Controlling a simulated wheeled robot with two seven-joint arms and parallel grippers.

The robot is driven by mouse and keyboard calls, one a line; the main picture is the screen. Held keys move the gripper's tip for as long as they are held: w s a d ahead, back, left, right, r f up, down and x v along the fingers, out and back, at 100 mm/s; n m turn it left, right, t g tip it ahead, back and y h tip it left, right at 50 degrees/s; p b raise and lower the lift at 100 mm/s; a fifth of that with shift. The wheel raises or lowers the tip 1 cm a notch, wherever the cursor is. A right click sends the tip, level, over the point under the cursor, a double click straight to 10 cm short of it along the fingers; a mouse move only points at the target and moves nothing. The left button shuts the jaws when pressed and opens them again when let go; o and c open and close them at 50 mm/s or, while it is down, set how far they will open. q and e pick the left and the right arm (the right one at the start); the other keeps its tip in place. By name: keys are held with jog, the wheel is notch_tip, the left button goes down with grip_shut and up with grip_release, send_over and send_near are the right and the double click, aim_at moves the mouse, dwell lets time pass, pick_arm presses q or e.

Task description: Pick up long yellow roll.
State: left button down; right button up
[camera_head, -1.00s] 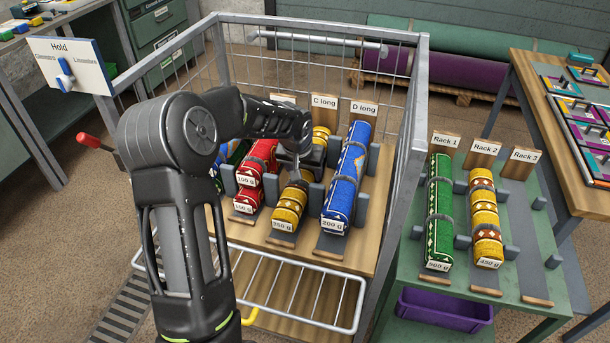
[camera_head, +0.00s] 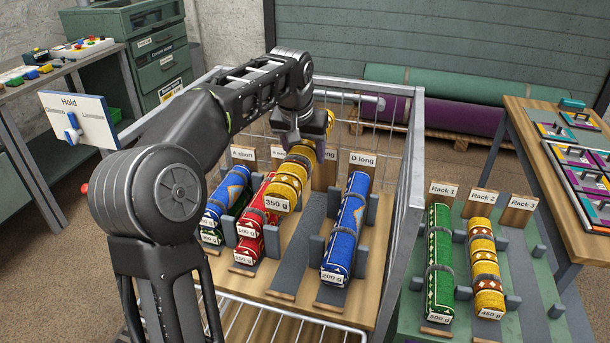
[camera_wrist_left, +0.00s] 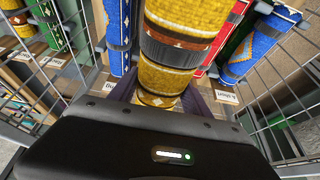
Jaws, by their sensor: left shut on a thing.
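The long yellow roll (camera_head: 291,180), labelled 350 g, is held in the air above the slots of the caged stand. It is tilted in the head view, with its labelled end toward me. My left gripper (camera_head: 312,132) is shut on the roll near its far end. In the left wrist view the yellow roll (camera_wrist_left: 180,45) with dark bands runs up between the fingers of my left gripper (camera_wrist_left: 160,98). The slot (camera_head: 304,240) below it, left of the blue 200 g roll, is empty. My right gripper is not in view.
Beside it are a blue roll (camera_head: 347,225) in D long, red rolls (camera_head: 258,228), and blue and green rolls at left. The cage's wire walls and metal posts (camera_head: 405,170) surround the stand. Rack 1 holds a green roll (camera_head: 439,260), Rack 2 a yellow roll (camera_head: 485,265); Rack 3 (camera_head: 523,260) is empty.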

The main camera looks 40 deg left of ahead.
aim_at(306, 141)
pick_arm(q)
jog(key=shift+r, duration=1.95)
